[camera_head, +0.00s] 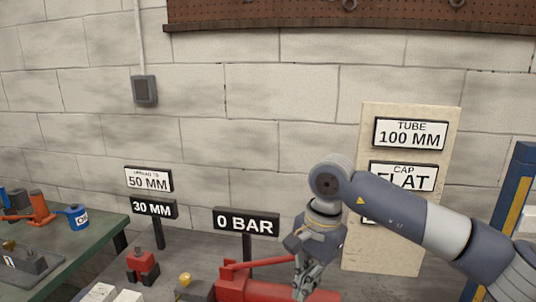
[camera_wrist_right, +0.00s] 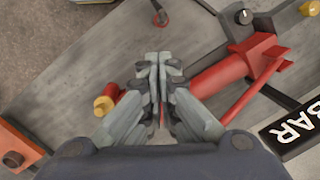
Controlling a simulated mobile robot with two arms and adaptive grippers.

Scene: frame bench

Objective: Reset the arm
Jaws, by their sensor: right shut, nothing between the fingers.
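My right arm (camera_head: 405,215) comes in from the right in the head view and bends down at the elbow. My right gripper (camera_head: 308,284) hangs in front of a red cylindrical tool with a lever (camera_head: 262,288). In the right wrist view the gripper (camera_wrist_right: 158,58) is shut with its fingers together and nothing between them. The red tool (camera_wrist_right: 222,76) lies beside and beneath the fingers there; I cannot tell whether they touch it. My left gripper is not in view.
A "0 BAR" sign (camera_head: 246,222) stands behind the red tool. "50 MM" (camera_head: 149,180) and "30 MM" (camera_head: 154,209) signs stand further left. A beige board (camera_head: 384,255) with labels leans at the wall. A green table (camera_head: 80,252) holds a blue can (camera_head: 77,217). A blue post (camera_head: 512,205) stands right.

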